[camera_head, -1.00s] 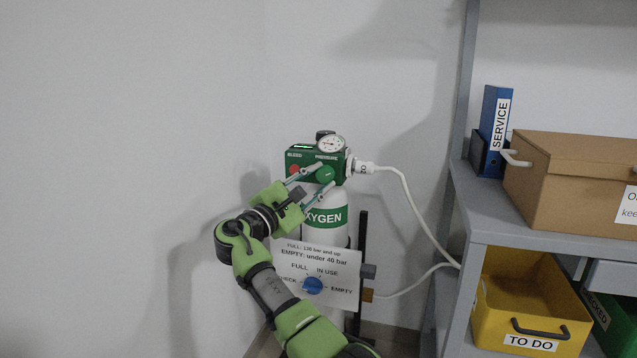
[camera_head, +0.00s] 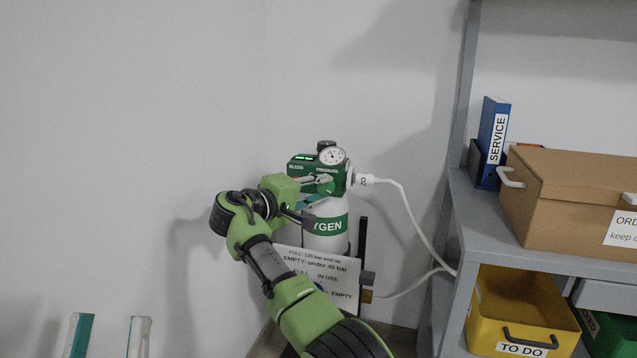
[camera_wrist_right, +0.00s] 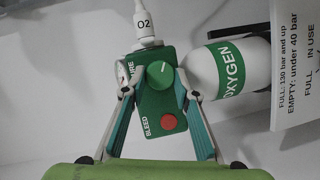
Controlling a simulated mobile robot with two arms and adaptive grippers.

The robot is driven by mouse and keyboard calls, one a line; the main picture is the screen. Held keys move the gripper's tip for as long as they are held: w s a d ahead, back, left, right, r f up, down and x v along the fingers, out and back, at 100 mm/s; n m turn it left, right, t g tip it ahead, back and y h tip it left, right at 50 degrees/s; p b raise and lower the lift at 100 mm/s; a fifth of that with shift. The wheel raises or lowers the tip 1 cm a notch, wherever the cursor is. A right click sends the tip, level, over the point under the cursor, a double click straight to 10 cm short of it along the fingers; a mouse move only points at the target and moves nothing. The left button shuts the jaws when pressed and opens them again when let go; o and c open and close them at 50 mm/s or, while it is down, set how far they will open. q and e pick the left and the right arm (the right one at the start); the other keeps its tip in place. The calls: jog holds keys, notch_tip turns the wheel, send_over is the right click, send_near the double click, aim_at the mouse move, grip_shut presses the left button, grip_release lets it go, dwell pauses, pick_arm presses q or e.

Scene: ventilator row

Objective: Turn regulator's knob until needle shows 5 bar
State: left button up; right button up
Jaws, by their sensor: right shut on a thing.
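The green regulator (camera_head: 300,169) sits on top of the white oxygen cylinder (camera_head: 325,242). Its round gauge (camera_head: 332,156) faces me; the needle is too small to read. The fingers hide the knob in the head view. A red bleed button (camera_wrist_right: 168,121) lies closer to the palm. My left gripper's fingertips (camera_head: 110,337) are apart and empty at bottom left.
A white O2 hose (camera_head: 405,200) runs from the regulator's right side down towards the shelf (camera_head: 475,220). A white sign (camera_head: 340,275) hangs below the cylinder's label, partly hidden by my arm. Boxes and a binder fill the shelf. The wall side at left is clear.

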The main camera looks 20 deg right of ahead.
jog(key=m+y+p, duration=0.1)
jog(key=m+p, duration=0.1)
jog(key=shift+d+r+m, duration=0.1)
jog(key=shift+r+m, duration=0.05)
jog(key=shift+m, duration=0.15)
jog(key=shift+s+m+y+p, duration=0.1)
jog(key=shift+m+y+p, duration=0.7)
jog(key=shift+m+p, duration=0.25)
pick_arm(q)
jog(key=w+a+f+g+y, duration=0.1)
jog(key=f+g+y, duration=0.1)
jog(key=f+g, duration=0.4)
jog(key=w+a+f+g+y, duration=0.1)
jog(key=f+g, duration=0.5)
jog(key=f, duration=1)
jog(key=shift+w+f+y, duration=0.15)
jog(key=shift+w+y, duration=0.6)
jog(key=shift+y, duration=0.05)
pick_arm(e)
jog(key=o, duration=1.1)
jog(key=v, duration=0.7)
jog(key=shift+s, duration=0.2)
